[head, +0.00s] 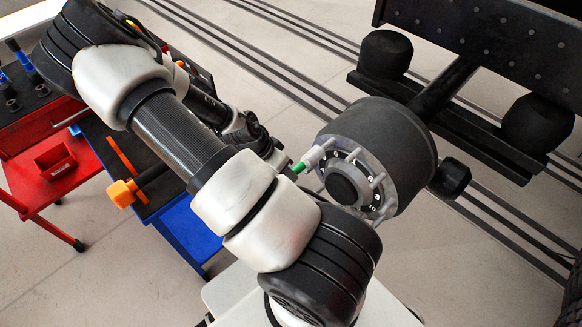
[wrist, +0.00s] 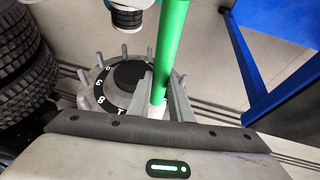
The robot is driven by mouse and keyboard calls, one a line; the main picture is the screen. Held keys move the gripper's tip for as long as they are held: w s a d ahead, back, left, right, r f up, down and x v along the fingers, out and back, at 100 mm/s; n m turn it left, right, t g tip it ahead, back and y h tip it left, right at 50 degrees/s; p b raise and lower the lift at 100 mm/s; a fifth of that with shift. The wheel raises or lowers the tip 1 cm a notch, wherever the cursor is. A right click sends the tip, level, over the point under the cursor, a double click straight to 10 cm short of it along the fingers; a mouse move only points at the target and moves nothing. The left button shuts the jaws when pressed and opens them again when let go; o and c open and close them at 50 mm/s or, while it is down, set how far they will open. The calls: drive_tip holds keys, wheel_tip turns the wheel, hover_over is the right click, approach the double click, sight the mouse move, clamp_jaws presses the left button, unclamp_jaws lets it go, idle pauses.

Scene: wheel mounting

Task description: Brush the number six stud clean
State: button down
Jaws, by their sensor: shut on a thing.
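A dark round wheel hub (head: 400,135) has a pale grey face with a ring of studs and white numbers. The face also shows in the wrist view (wrist: 93,78). My gripper (wrist: 163,102) is shut on the green handle (wrist: 172,45) of a brush. In the head view the green part (head: 298,168) leads to a pale end (head: 313,157) at a stud on the hub's upper left. I cannot tell whether the end is around that stud or beside it. Its number and the number six stud cannot be told for certain.
A red cart (head: 55,165) and a blue table (head: 190,230) with an orange-headed mallet (head: 122,193) stand at left. The dark vehicle frame (head: 490,50) is behind the hub. Tyres (wrist: 22,60) stand at the wrist view's left. Open floor lies at lower right.

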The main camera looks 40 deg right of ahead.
drive_tip(key=shift+s+a, duration=0.1)
drive_tip(key=shift+a, duration=0.55)
drive_tip(key=shift+s+a+p, duration=0.2)
drive_tip(key=shift+a+p, duration=0.8)
drive_tip(key=shift+a, duration=1.4)
